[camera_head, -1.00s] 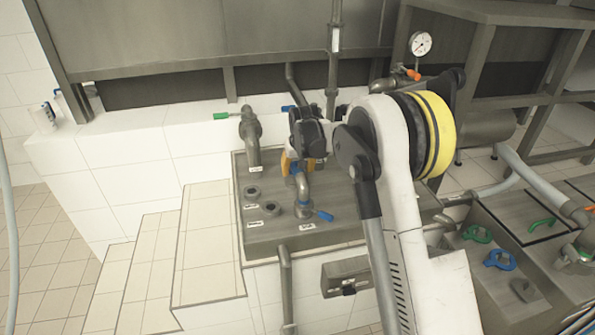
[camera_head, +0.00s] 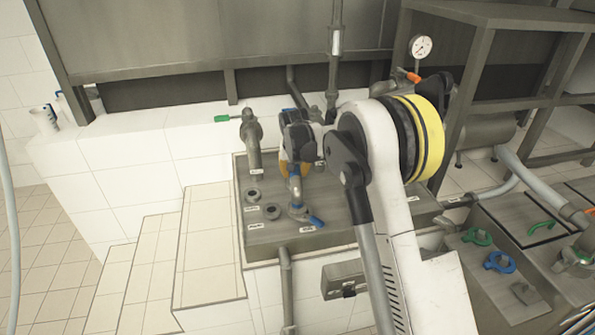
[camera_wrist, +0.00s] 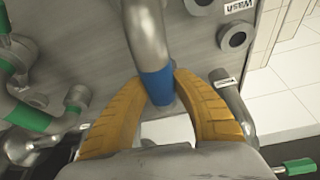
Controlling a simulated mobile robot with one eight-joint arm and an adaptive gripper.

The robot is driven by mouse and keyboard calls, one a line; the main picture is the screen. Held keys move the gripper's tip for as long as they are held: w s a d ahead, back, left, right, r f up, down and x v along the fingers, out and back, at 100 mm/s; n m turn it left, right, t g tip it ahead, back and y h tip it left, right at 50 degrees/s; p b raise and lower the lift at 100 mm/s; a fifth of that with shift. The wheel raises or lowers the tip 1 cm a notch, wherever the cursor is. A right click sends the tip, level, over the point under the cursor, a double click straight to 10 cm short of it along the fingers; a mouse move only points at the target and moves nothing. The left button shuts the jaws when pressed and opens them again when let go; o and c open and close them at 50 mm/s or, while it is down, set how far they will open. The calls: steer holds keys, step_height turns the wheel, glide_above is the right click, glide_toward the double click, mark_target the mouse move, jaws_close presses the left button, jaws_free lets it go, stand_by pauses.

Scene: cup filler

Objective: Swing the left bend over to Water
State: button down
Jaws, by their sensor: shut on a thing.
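My gripper (camera_head: 294,172) is shut on a metal pipe bend (camera_head: 296,205) on the grey panel (camera_head: 340,218). In the wrist view its yellow fingers (camera_wrist: 160,95) lie on either side of the bend's blue sleeve (camera_wrist: 157,86). Two open round ports (camera_head: 253,194) (camera_head: 272,211) lie left of the bend. A port (camera_wrist: 237,36) beside an upside-down "Wash" label shows in the wrist view. The other labels are too small to read, so I cannot tell which port is Water.
A second upright bent pipe (camera_head: 252,142) stands at the panel's back left, close to my gripper. A green-handled valve (camera_head: 226,118) is behind it. Tiled steps (camera_head: 210,250) drop away at the left. Another panel with green and blue rings (camera_head: 500,262) lies at the right.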

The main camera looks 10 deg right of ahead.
steer(key=shift+w+a+m+g+h+p, duration=0.15)
steer(key=shift+w+a+m+h+p, duration=0.15)
steer(key=shift+a+m, duration=0.5)
steer(key=shift+w+a+m+g+h+p, duration=0.2)
steer(key=shift+a+m+h+p, duration=0.15)
steer(key=shift+m, duration=0.85)
steer(key=shift+w+a+m+g+h+p, duration=0.15)
steer(key=shift+w+a+m+h+p, duration=0.15)
steer(key=shift+a+m, duration=0.5)
steer(key=shift+d+m, duration=0.2)
steer(key=shift+m, duration=0.1)
steer(key=c, duration=1)
jaws_free()
steer(key=v, duration=1.2)
